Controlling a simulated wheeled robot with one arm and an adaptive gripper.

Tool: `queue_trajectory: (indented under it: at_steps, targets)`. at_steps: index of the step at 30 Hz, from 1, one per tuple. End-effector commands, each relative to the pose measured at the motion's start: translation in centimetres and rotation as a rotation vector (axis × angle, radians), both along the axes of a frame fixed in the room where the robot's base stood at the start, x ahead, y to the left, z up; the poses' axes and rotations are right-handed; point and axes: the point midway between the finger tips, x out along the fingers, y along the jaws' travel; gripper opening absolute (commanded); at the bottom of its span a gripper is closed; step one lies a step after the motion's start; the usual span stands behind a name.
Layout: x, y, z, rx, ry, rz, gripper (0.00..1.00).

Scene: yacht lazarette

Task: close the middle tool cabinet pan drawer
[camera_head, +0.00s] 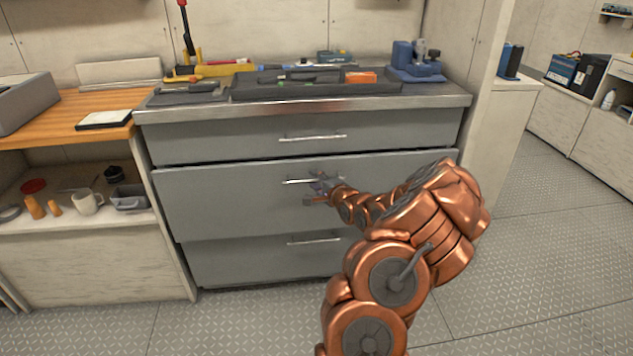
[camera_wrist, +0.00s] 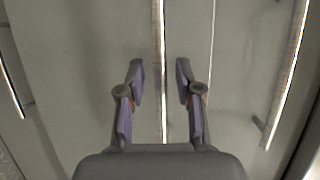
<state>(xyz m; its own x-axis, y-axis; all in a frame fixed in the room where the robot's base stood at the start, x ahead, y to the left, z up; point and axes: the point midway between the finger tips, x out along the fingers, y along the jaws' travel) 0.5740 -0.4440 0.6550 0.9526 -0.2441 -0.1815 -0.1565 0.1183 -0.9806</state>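The grey tool cabinet (camera_head: 300,116) has three stacked drawers. The middle pan drawer (camera_head: 215,205) stands slightly out; its front sits proud of the drawers above and below. Its bar handle (camera_head: 298,181) runs horizontally across the front. My gripper (camera_head: 318,188) is at the right part of this handle, partly hidden by my arm. In the wrist view, my gripper (camera_wrist: 160,68) is open, with one finger on each side of the handle (camera_wrist: 158,30). A gap shows between each finger and the bar. The drawer's inside is hidden.
The top drawer (camera_head: 220,142) and bottom drawer (camera_head: 240,262) look shut. Tools and an orange box (camera_head: 361,77) lie on the cabinet top. A shelf with a mug (camera_head: 88,202) is at left. The metal floor (camera_head: 520,255) at right is clear.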

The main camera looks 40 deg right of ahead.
Motion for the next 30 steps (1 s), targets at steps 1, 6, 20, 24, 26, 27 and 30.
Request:
queue_trajectory:
  at_steps: [1, 6, 20, 24, 26, 27, 30]
  targets:
    - [-0.01, -0.01, 0.01, 0.0, 0.0, 0.0, 0.27]
    - [-0.01, -0.01, 0.0, 0.0, 0.0, 0.0, 0.09]
    - [-0.02, -0.01, -0.03, 0.0, 0.001, 0.0, 0.0]
    - [-0.03, -0.02, -0.04, 0.0, 0.001, 0.0, 0.0]
    - [0.01, 0.0, -0.03, 0.0, 0.001, 0.0, 0.0]
    - [0.11, 0.02, 0.0, 0.0, 0.002, 0.001, 0.0]
    - [0.75, 0.16, 0.07, 0.001, 0.005, 0.008, 0.0]
